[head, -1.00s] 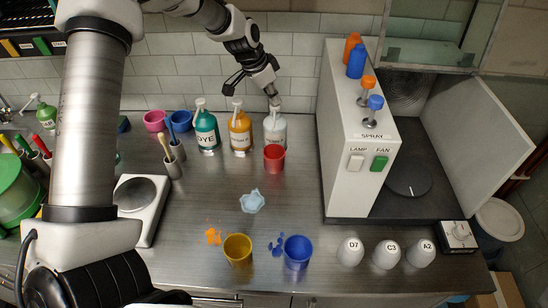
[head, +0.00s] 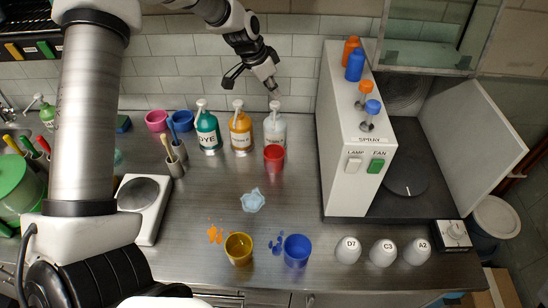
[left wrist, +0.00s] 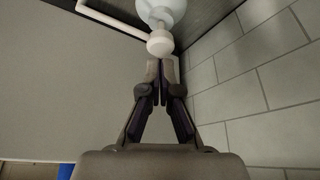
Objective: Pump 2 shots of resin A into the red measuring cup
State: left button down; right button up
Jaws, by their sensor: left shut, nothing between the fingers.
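A pale bottle (head: 275,128) with a white pump top stands at the right end of the bottle row. Its label is too small to read. The red measuring cup (head: 274,155) stands upright right in front of it; I cannot see into it well. My left gripper (head: 272,88) is shut and empty, just above the pump top. In the left wrist view the closed fingertips (left wrist: 160,68) point at the white pump head (left wrist: 160,43), with the pale bottle (left wrist: 163,10) beyond. I cannot tell whether they touch. My right gripper is not in view.
An orange bottle (head: 240,133) and a teal DYE bottle (head: 208,133) stand to the left. A white spray booth (head: 358,145) stands to the right. A yellow cup (head: 239,249), a blue cup (head: 297,251) and a pale blue splat (head: 252,200) are nearer the front. The middle bench is mostly clear.

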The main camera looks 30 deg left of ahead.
aim_at(275, 103)
pick_arm(q)
jog(key=shift+f, duration=0.1)
jog(key=shift+s+f+b, duration=0.1)
jog(key=shift+f+b, duration=0.9)
jog(key=shift+f, duration=0.5)
jog(key=shift+r, duration=0.1)
jog(key=shift+r+p, duration=1.3)
jog(key=shift+r, duration=0.2)
notch_tip(275, 103, up, 6)
jog(key=p, duration=0.5)
